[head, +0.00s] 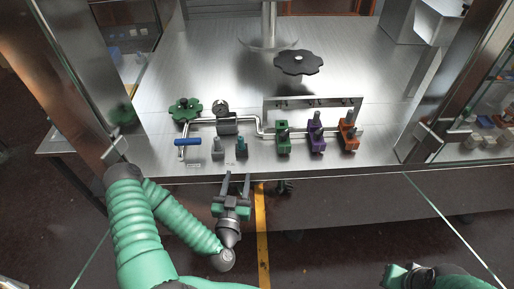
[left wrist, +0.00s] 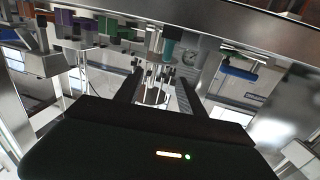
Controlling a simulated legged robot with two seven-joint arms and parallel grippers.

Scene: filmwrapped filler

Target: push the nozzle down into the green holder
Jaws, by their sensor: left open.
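The green holder (head: 283,145) stands on the metal worktop, left of the purple and orange ones. A green part also shows at the top of that view (left wrist: 108,28). My right gripper (head: 405,274) is partly seen at the bottom right; its fingers are unclear.
A purple holder (head: 317,140) and an orange holder (head: 348,136) stand close to the right. A grey piece (head: 217,148) and a teal-topped piece (head: 241,143) stand near the front edge. Behind are a pipe with a green handwheel (head: 185,109) and a black knob disc (head: 298,63).

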